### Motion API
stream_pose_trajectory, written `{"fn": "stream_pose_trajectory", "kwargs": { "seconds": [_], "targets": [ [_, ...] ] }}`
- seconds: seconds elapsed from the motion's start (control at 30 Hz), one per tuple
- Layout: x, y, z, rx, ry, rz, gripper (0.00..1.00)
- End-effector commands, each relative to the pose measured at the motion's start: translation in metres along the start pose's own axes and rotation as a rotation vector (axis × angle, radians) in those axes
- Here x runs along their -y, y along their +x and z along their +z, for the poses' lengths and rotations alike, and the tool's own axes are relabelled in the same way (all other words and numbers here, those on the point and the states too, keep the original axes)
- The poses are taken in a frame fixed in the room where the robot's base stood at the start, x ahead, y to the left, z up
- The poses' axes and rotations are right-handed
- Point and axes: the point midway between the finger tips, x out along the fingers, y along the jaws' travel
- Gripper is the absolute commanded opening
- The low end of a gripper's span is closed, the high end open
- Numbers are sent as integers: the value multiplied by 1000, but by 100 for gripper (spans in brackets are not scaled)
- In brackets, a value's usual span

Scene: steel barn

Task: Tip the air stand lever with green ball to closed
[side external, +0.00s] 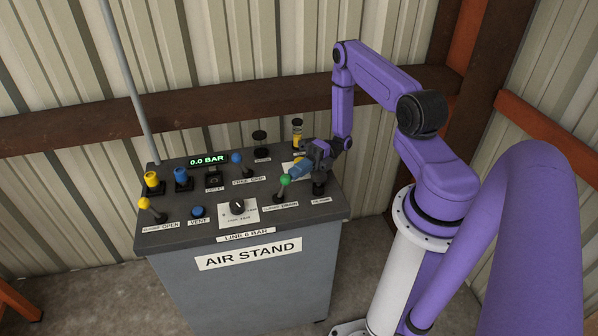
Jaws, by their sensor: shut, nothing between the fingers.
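The lever with the green ball (285,180) stands on the top panel of the grey air stand (262,285), toward its right front. Its short stem leans slightly right, and a label lies at its foot. My gripper (295,171) is shut and empty. The small lettering on the label is hard to read.
A blue-ball lever (236,158) stands behind and a yellow-ball lever (144,203) at the far left. A black knob (237,206) and a blue button (197,211) lie left of the green lever. A black knob (319,188) is at right. The display (208,160) reads 0.0 BAR.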

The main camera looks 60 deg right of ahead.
Motion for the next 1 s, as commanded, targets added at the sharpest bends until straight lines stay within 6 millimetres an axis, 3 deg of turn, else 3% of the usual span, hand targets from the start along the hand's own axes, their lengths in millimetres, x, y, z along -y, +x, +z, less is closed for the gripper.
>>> {"fn": "stream_pose_trajectory", "kwargs": {
  "seconds": [0.7,1.0],
  "targets": [
    [-19,37,24,-1,281,-438,0],
    [-19,45,29,1,302,-462,0]
  ]
}}
